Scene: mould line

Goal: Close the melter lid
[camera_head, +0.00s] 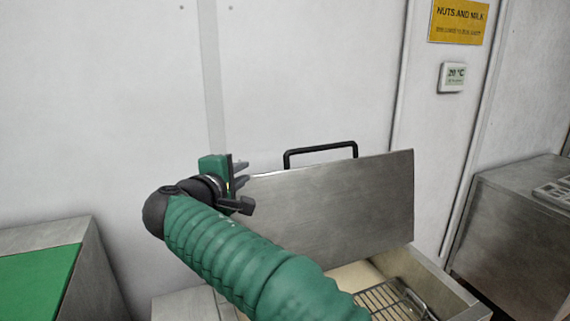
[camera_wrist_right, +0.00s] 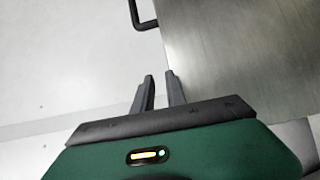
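The melter lid (camera_head: 335,213) is a flat grey metal panel standing raised and tilted at the back of the melter (camera_head: 447,285). A black bar handle (camera_head: 320,150) shows along its top edge. My right gripper (camera_head: 241,174) is at the lid's upper left corner. In the right wrist view the two fingers (camera_wrist_right: 160,90) are slightly apart with nothing visible between them, close to the lid's edge (camera_wrist_right: 215,50). Whether they touch the lid is unclear. The handle (camera_wrist_right: 143,16) shows beyond the fingertips. My left gripper is out of view.
A wire rack (camera_head: 390,300) shows in the open melter, partly hidden by my right arm. A green-topped counter (camera_head: 40,280) is at the left and a metal cabinet (camera_head: 520,235) at the right. The white wall (camera_head: 300,70) stands close behind the lid.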

